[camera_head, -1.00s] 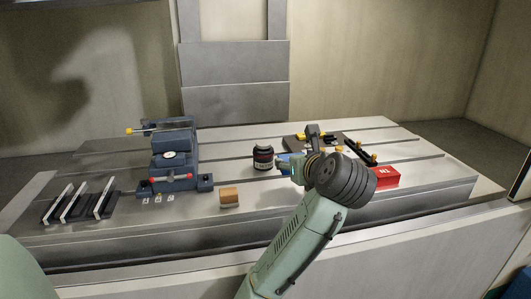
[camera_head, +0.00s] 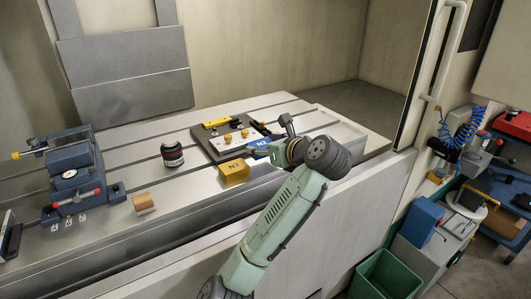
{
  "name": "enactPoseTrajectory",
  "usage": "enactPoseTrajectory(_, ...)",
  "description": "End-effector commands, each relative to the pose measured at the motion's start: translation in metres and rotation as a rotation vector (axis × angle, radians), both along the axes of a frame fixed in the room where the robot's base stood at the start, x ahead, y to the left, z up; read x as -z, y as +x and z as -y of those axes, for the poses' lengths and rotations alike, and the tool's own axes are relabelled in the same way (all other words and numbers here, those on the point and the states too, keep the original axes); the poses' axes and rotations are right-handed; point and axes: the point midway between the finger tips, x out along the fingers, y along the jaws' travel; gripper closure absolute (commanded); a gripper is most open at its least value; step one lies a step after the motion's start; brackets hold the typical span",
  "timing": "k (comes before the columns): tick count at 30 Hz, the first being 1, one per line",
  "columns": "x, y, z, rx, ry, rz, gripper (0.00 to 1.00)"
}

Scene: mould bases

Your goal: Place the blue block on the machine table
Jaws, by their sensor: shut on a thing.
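The blue block (camera_head: 259,143) shows a white label and is at the left side of my gripper (camera_head: 275,148). My gripper is shut on it; the wrist and arm hide most of the fingers. The block is over or close to the right part of the dark base plate on the machine table (camera_head: 110,235). I cannot tell whether it touches anything below. A yellow block (camera_head: 234,172) marked N1 stands on the table just in front and to the left of the blue block.
The dark base plate (camera_head: 200,133) carries a yellow bar and small knobs. A dark bottle (camera_head: 172,153), a wooden block (camera_head: 143,203) and a blue vise (camera_head: 75,178) stand to the left. A green bin (camera_head: 385,275) is at lower right. Table between bottle and plate is clear.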

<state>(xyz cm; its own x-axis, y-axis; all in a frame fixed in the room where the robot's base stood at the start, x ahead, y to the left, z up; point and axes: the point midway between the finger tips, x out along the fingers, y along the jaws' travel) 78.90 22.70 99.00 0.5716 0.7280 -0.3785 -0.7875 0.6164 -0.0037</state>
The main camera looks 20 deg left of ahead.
Motion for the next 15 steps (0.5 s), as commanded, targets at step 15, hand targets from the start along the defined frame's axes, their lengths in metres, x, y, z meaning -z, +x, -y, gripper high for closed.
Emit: enactPoseTrajectory(15,0.034,0.0,0.0,-0.002,0.001,0.0,0.8)
